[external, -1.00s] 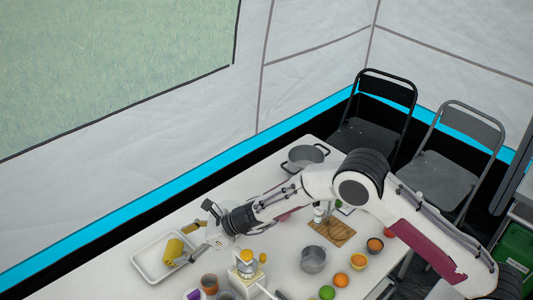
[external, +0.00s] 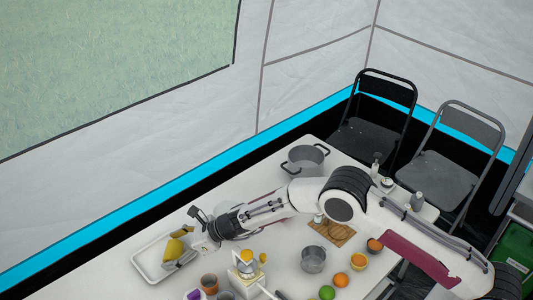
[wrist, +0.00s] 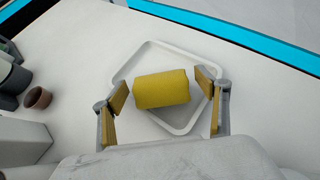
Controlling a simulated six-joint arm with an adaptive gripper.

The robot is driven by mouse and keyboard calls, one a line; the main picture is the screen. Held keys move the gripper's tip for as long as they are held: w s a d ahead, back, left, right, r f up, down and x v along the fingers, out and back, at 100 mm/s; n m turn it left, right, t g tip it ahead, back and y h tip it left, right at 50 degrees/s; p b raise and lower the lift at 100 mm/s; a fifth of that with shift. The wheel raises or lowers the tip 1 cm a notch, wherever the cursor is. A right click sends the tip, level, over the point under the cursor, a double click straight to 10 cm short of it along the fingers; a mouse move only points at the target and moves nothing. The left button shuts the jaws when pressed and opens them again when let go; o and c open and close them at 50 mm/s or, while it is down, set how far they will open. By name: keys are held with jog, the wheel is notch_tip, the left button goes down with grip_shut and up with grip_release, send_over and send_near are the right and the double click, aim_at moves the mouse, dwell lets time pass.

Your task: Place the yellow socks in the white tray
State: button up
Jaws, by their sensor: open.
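The yellow socks (external: 174,249), a rolled bundle, lie in the white tray (external: 143,270) at the far left end of the table. In the wrist view the bundle (wrist: 161,88) lies over the tray floor, inside the rim (wrist: 190,58). My gripper (wrist: 164,105) is open, with one finger to each side of the socks and a visible gap on both sides. In the external view my gripper (external: 183,249) is at the tray's right side, and a finger partly hides the socks.
A white juicer (external: 246,270) with orange fruit stands right of the tray, near a brown cup (external: 209,284). A large pot (external: 305,159) is at the back. A smaller pot (external: 313,259), a wooden board (external: 332,232) and several fruits are further right.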

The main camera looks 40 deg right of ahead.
aim_at(173, 244)
jog(key=shift+w+a+f, duration=0.2)
jog(key=shift+a+f, duration=0.05)
dwell(0.4)
jog(key=c, duration=1.2)
jog(key=shift+o, duration=0.2)
jog(key=shift+r, duration=0.1)
jog(key=shift+r, duration=4.95)
